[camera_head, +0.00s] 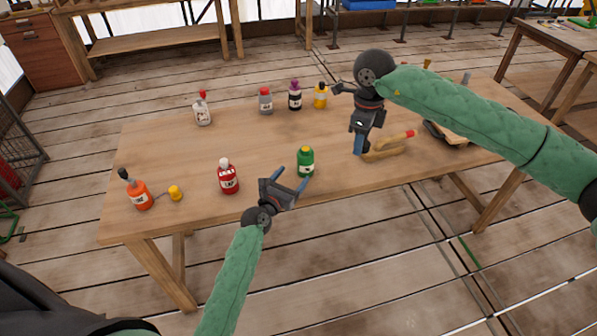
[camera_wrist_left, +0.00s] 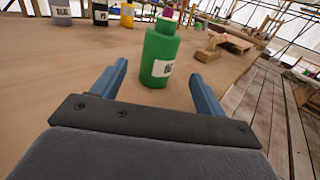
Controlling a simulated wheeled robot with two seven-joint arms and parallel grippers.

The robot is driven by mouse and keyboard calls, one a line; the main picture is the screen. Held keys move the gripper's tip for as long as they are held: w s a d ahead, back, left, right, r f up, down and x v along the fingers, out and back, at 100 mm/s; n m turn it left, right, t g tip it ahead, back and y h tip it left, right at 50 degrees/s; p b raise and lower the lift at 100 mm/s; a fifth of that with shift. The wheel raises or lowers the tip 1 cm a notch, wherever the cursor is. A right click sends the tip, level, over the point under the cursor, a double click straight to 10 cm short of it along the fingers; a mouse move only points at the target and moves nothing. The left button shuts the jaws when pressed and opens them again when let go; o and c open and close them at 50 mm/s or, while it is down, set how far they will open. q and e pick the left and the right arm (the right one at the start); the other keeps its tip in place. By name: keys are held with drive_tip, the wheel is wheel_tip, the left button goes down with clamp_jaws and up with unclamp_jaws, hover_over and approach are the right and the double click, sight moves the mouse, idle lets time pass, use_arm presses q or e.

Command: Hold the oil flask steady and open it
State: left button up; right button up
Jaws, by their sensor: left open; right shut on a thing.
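A green flask (camera_head: 305,163) with a yellowish top and a white label stands upright near the table's front edge; its lettering is too small to be sure of. My left gripper (camera_head: 292,178) is open and empty just in front of it. In the left wrist view, the flask (camera_wrist_left: 160,58) stands ahead, between the lines of the two blue fingers, with no contact visible. My right gripper (camera_head: 359,151) points down, to the right of the flask.
Other bottles stand on the wooden table (camera_head: 265,208): red (camera_head: 228,178), orange (camera_head: 138,192), white (camera_head: 202,110), grey (camera_head: 265,102), dark (camera_head: 295,97) and yellow (camera_head: 320,97). A small yellow piece (camera_head: 175,193) lies beside the orange one. The middle of the table is mostly clear.

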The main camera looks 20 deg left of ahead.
use_arm(q)
drive_tip(key=shift+s+a, duration=0.2)
drive_tip(key=shift+s, duration=1)
use_arm(e)
drive_tip(key=shift+f, duration=0.3)
